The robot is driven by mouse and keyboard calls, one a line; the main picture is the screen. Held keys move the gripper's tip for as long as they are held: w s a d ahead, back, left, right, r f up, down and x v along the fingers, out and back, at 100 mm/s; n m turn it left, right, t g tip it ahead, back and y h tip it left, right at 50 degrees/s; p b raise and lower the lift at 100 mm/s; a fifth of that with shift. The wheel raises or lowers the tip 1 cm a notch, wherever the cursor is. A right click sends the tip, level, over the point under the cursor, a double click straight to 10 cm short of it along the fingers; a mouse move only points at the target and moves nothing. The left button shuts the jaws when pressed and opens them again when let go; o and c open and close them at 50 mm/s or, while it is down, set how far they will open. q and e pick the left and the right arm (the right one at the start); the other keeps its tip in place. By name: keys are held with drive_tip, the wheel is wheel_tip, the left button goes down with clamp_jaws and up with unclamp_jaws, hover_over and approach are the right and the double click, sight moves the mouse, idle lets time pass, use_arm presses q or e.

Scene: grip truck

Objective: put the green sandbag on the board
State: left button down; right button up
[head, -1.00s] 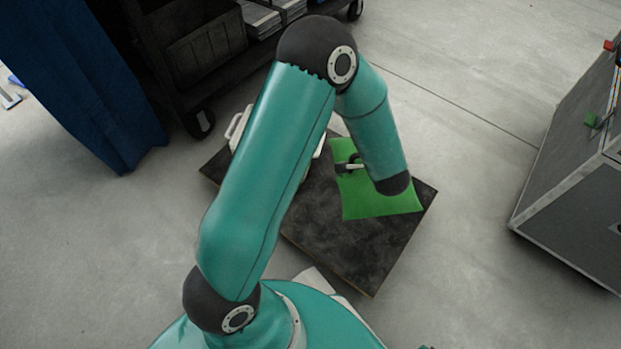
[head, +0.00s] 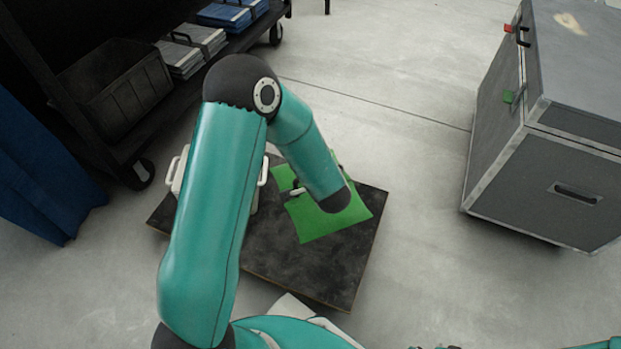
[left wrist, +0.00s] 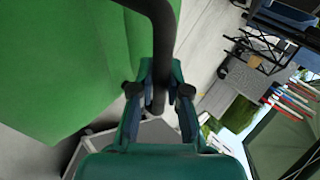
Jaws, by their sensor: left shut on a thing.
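The green sandbag (head: 312,222) shows in the head view over the right part of the dark board (head: 290,268), partly behind my left forearm. I cannot tell whether it rests on the board or hangs just above it. In the left wrist view the sandbag (left wrist: 60,70) fills the left side. There my left gripper (left wrist: 160,100) is shut on the bag's dark handle (left wrist: 163,40). The left fingertips are mostly hidden by the arm in the head view.
A pale object with white handles (head: 177,172) is at the board's left part, mostly behind my arm. A grey case (head: 550,140) stands at the right. A dark shelf cart with a bin (head: 118,90) and a blue curtain (head: 35,170) are at the left. Floor is clear between board and case.

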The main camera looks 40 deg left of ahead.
use_arm(q)
wheel_tip(320, 180, down, 17)
drive_tip(key=b, duration=0.6)
drive_tip(key=shift+w, duration=0.15)
drive_tip(key=c, duration=1.6)
unclamp_jaws()
drive_tip(key=shift+s+f, duration=0.15)
drive_tip(key=shift+s, duration=0.05)
drive_tip(key=o, duration=0.4)
drive_tip(key=shift+o, duration=0.2)
drive_tip(key=p+v, duration=0.4)
drive_tip(key=v, duration=0.7)
drive_tip(key=shift+w, duration=0.1)
drive_tip(key=shift+s+d+r, duration=0.3)
drive_tip(key=shift+r, duration=0.2)
